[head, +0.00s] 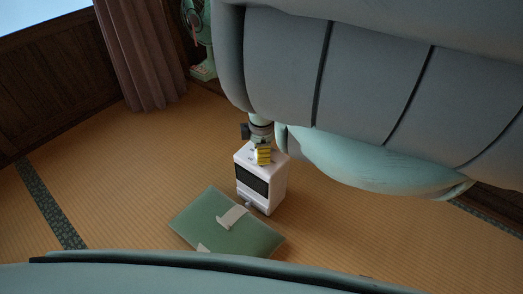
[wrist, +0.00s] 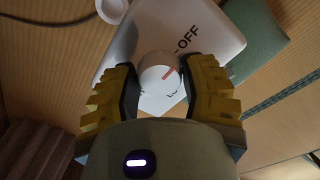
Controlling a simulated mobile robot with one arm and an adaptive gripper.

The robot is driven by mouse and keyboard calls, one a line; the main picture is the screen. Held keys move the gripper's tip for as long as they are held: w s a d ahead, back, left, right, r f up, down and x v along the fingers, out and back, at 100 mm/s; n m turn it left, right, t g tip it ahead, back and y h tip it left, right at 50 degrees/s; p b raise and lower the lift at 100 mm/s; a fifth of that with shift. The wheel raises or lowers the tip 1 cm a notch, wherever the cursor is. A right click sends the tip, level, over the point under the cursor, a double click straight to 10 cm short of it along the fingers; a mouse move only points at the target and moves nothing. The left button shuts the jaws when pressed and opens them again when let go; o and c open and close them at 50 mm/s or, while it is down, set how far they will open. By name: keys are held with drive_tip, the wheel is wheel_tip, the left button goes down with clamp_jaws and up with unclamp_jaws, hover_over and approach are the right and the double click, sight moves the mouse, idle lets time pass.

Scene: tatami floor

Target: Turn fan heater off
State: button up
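The white fan heater (head: 273,190) stands on the tatami, with a dark front grille. In the wrist view its light top (wrist: 150,30) carries a round white knob (wrist: 158,76) and printed "OFF" lettering (wrist: 187,40). My gripper (head: 263,158), with yellow-and-black fingers, is over the heater's top. In the wrist view my gripper (wrist: 159,72) has one finger close against each side of the knob and looks shut on it. The fingers' exact contact is partly hidden.
A green cushion-like mat (head: 205,222) with a pale label lies before the heater. A green standing fan (head: 202,68) and a brown curtain (head: 145,55) are at the back left. Tatami is clear left of the heater. My arm covers much of the upper right.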

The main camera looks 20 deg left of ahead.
drive_tip(key=o, duration=0.5)
drive_tip(key=shift+r, duration=0.15)
wheel_tip(320, 180, up, 9)
drive_tip(key=shift+w+r, duration=0.1)
drive_tip(key=shift+r, duration=1.25)
